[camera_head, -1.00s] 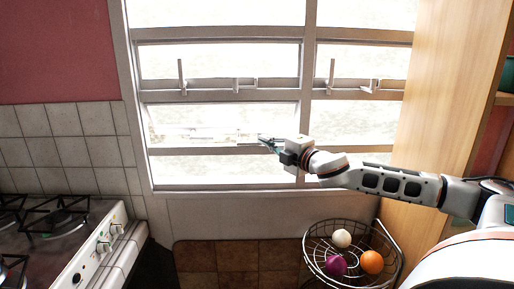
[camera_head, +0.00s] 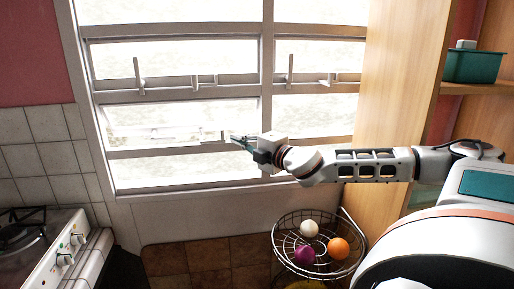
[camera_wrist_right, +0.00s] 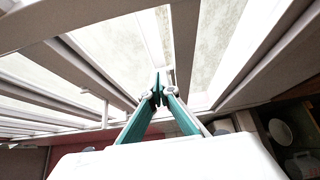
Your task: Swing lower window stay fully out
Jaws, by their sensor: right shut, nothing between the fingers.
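The window (camera_head: 180,100) has a white frame with several panes. In its lower left pane, a pale strip and a small upright piece (camera_head: 222,136), possibly the lower stay, show faintly against the bright glass. My right gripper (camera_head: 236,140) reaches in from the right, its green fingertips just right of that piece. I cannot tell whether they touch it. In the right wrist view the fingers (camera_wrist_right: 159,92) meet at the tips, with nothing between them, in front of the window bars. My left gripper is not in view.
Upright handles (camera_head: 138,75) stand on the upper rail. A wire basket (camera_head: 279,250) with several balls is below my right arm. A wooden cabinet (camera_head: 400,100) stands close on the right, with a green box (camera_head: 472,67) on its shelf. A stove (camera_head: 50,250) is at lower left.

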